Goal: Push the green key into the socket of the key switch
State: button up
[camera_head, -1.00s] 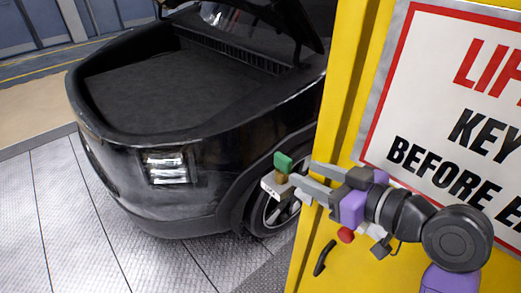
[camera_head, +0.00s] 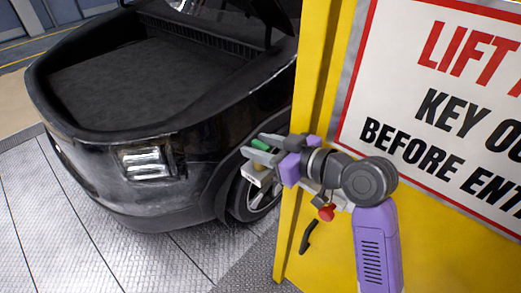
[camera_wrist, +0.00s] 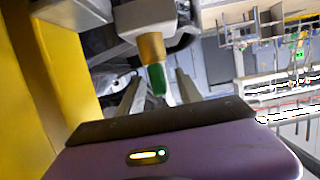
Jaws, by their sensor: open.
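My gripper (camera_head: 257,149) is open, with a finger on either side of the green key. In the wrist view the green key (camera_wrist: 157,80) lies between my spread fingers (camera_wrist: 159,90), in line with the brass part (camera_wrist: 151,46) and the grey box (camera_wrist: 140,18). Gaps show between key and fingers there. How deep the key sits in the socket cannot be told.
The yellow panel (camera_head: 345,262) with a lift sign (camera_head: 445,90) stands to the right. A red button (camera_head: 327,212) and a black handle (camera_head: 309,237) are on it, below my arm. A black car (camera_head: 110,185) with its hood open stands behind the switch.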

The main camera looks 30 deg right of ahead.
grip_shut()
jog(key=shift+r, duration=0.1)
